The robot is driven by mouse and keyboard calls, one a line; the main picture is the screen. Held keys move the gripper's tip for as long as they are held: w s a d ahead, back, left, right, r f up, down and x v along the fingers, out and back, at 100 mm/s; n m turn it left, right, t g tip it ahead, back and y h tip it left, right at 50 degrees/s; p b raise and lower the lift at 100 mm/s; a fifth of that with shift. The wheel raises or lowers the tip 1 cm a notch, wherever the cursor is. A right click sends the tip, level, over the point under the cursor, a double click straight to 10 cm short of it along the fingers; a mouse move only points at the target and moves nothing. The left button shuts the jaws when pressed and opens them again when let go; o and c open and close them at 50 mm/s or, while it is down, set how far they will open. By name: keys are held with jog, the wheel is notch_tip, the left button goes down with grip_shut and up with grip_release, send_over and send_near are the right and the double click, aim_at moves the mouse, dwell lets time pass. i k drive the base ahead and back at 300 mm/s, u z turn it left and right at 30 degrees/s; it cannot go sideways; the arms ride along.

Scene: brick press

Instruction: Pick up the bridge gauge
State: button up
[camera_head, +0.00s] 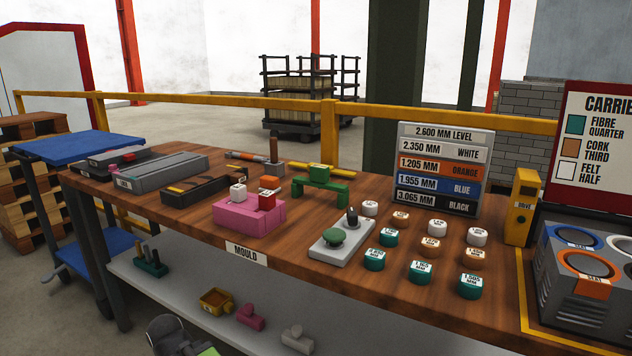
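A green bridge-shaped piece (335,188), which looks like the bridge gauge, stands on the wooden bench right of the pink block. A grey rounded part with a bit of green at the bottom edge looks like part of my arm. The fingers of my gripper are not in view, and nothing is seen touching the green bridge.
White, orange and red small blocks sit on or by the pink block. A grey plate (328,250) with a green knob and a dark knob stands in front of the bridge. Several labelled round pucks (430,247) lie to the right, before a thickness sign (440,170). A lower shelf (200,285) holds small parts.

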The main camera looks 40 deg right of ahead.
aim_at(319, 174)
jog(key=u, duration=0.15)
jog(key=i, duration=0.85)
jog(key=z, duration=0.2)
